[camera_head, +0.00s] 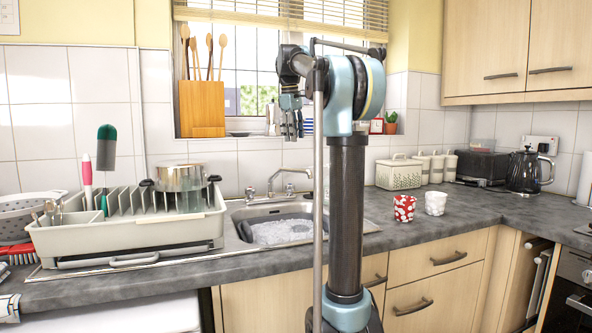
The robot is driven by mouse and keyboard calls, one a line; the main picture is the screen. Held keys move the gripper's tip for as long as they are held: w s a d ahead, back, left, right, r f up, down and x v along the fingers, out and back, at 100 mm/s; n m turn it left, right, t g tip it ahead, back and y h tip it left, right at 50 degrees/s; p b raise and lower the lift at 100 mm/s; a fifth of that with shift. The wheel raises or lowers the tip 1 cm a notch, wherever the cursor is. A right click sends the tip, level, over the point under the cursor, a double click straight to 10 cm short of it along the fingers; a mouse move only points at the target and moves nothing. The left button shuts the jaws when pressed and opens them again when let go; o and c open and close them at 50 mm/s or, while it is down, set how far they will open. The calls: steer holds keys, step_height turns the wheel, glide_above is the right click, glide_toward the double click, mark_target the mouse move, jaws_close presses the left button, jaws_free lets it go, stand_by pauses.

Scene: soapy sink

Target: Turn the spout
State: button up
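The silver tap stands at the back rim of the sink, and its curved spout (287,170) arches over the back of the basin. The spout's right end lies close to my arm's upright column in the picture. My gripper (293,138) hangs pointing down in front of the window, above the spout in the picture and apart from it. Its fingers are small and dark here, and I cannot tell whether they are open or shut. No object shows in them. The sink (240,214) holds white suds, and my arm hides its right part.
A cream dish rack (130,236) with a steel pot (180,178) stands left of the sink. A wooden utensil block (201,110) stands on the sill. A red patterned cup (404,208) and a white cup (435,203) stand on the right counter, with clear room in front.

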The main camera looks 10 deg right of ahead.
steer(key=f, duration=0.4)
steer(key=w+d+f, duration=0.1)
steer(key=f, duration=0.4)
steer(key=w+f, duration=0.1)
steer(key=f, duration=0.3)
steer(key=shift+d+f, duration=0.2)
steer(key=shift+c, duration=0.4)
jaws_close()
